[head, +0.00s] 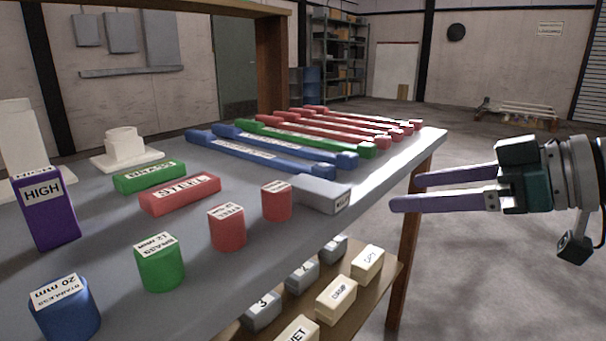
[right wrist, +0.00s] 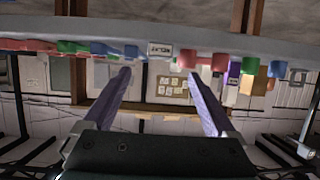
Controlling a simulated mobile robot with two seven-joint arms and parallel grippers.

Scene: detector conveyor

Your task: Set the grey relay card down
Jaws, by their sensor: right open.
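The grey relay card (head: 320,193) lies on the grey table top (head: 345,228) near its right edge, with its white label facing the edge. The label reads "RELAY" in the right wrist view, where the card (right wrist: 159,51) shows beyond the fingertips. My right gripper (head: 404,193) is open and empty, out past the table edge to the right of the card and apart from it. Its two purple fingers point toward the card. In the right wrist view the gap between the fingers (right wrist: 159,77) is clear. My left gripper is not in view.
A red cylinder (head: 276,202) stands close left of the card. Long blue (head: 262,152), green and red bars lie behind it. A lower shelf (head: 385,290) holds labelled grey and cream blocks. Open floor lies right of the table.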

